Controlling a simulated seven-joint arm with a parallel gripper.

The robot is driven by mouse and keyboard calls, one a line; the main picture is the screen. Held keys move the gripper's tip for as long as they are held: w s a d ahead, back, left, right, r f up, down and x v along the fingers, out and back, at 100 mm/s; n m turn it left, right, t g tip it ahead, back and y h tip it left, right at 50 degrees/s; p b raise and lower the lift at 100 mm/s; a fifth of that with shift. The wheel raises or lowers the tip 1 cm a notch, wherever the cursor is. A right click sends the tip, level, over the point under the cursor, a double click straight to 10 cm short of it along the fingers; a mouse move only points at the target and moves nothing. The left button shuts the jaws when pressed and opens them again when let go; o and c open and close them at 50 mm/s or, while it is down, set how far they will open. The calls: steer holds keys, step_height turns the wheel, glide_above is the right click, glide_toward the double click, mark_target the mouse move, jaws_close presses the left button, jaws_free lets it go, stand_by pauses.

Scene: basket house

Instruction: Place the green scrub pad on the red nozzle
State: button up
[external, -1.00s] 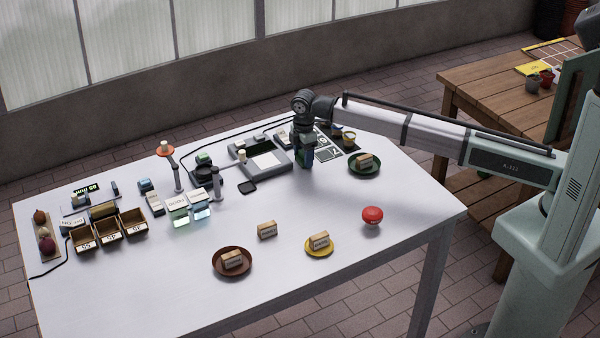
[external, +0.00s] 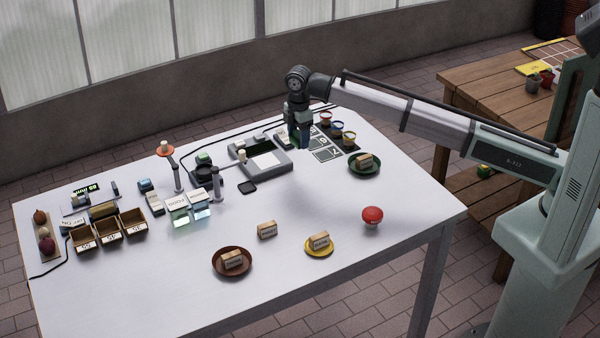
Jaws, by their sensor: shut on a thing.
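My gripper (external: 299,146) hangs at the back of the white table, above the area between the grey flat device and the dark printed mat. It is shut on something. A bit of green (external: 293,138) shows at its fingers and appears to be the scrub pad, though it is small and mostly hidden. A small red-ringed piece (external: 326,117) stands to the right of my gripper, in a row with a blue one (external: 337,127) and a yellow one (external: 349,137). It may be the red nozzle; its shape is too small to be sure.
A red domed object (external: 372,214) stands at the right front. Green (external: 378,168), yellow (external: 309,250) and brown (external: 218,267) plates hold labelled blocks. A grey device (external: 278,166) lies below my gripper.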

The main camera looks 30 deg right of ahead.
steer(key=s+a+r+n, duration=0.1)
steer(key=s+a+r, duration=0.15)
steer(key=s, duration=0.25)
steer(key=s+a+r, duration=0.1)
steer(key=s+a, duration=0.2)
steer(key=s, duration=0.1)
steer(key=r+m, duration=0.1)
steer(key=m, duration=0.1)
glide_above(373, 210)
steer(key=shift+f, duration=4.45)
steer(key=shift+f, duration=0.15)
steer(key=o, duration=1)
